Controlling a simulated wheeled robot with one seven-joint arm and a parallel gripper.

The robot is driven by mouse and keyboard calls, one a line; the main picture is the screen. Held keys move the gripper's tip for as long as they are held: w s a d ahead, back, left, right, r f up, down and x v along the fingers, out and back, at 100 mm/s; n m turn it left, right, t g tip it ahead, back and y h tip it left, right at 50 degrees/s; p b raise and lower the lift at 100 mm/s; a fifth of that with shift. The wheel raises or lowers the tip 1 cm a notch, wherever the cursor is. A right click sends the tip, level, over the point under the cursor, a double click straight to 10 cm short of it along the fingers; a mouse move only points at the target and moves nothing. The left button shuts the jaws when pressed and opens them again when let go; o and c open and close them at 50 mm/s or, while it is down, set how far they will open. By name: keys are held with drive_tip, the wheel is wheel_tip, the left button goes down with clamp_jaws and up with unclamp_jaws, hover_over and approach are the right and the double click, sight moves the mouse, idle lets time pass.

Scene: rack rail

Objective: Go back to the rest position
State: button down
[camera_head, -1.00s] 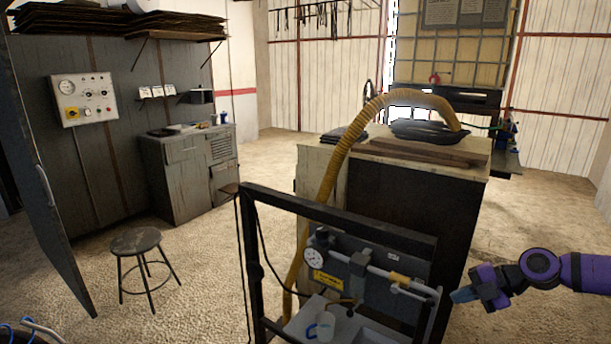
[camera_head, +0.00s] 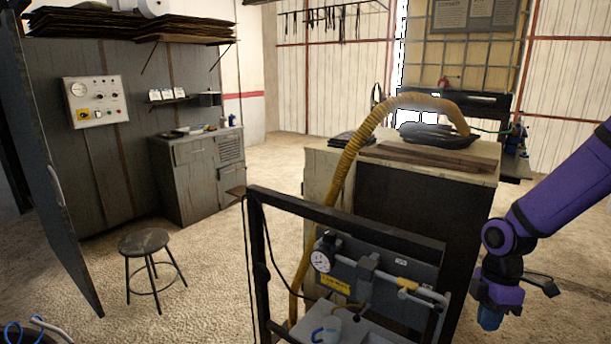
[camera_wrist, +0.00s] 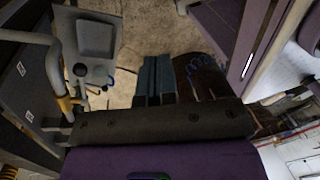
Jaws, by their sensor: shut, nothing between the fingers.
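My gripper (camera_head: 489,318) hangs at the lower right of the head view, pointing down, with its blue fingertips beside the right side of the rack rail unit. The wrist view shows its fingers (camera_wrist: 154,80) shut together with nothing between them. The grey rack panel (camera_head: 375,281) with its pipe rail (camera_head: 412,287), round gauge (camera_head: 321,261) and yellow label stands in a black frame (camera_head: 345,217) to the left of my gripper. The pipe rail also shows at the left of the wrist view (camera_wrist: 45,40). My gripper is apart from the rail.
A bench (camera_head: 430,215) with a yellow hose (camera_head: 350,165) stands behind the frame. A black stool (camera_head: 144,242) and a grey cabinet (camera_head: 195,178) are on the left. A grey tray (camera_head: 345,330) sits at the frame's foot. Floor is open between stool and frame.

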drive_tip(key=s+a+r+m+t, duration=0.2)
drive_tip(key=s+r+m, duration=0.3)
drive_tip(key=r, duration=0.4)
drive_tip(key=s+a+r+m+t, duration=0.2)
drive_tip(key=s+r+m, duration=0.3)
drive_tip(key=r, duration=0.5)
drive_tip(key=s+a+r+m+t, duration=0.3)
drive_tip(key=s+r+m, duration=0.2)
drive_tip(key=r+m, duration=0.2)
wheel_tip(320, 180, up, 2)
drive_tip(key=shift+s+r+t+h, duration=0.15)
drive_tip(key=shift+s+t+h, duration=0.15)
drive_tip(key=shift+h, duration=0.1)
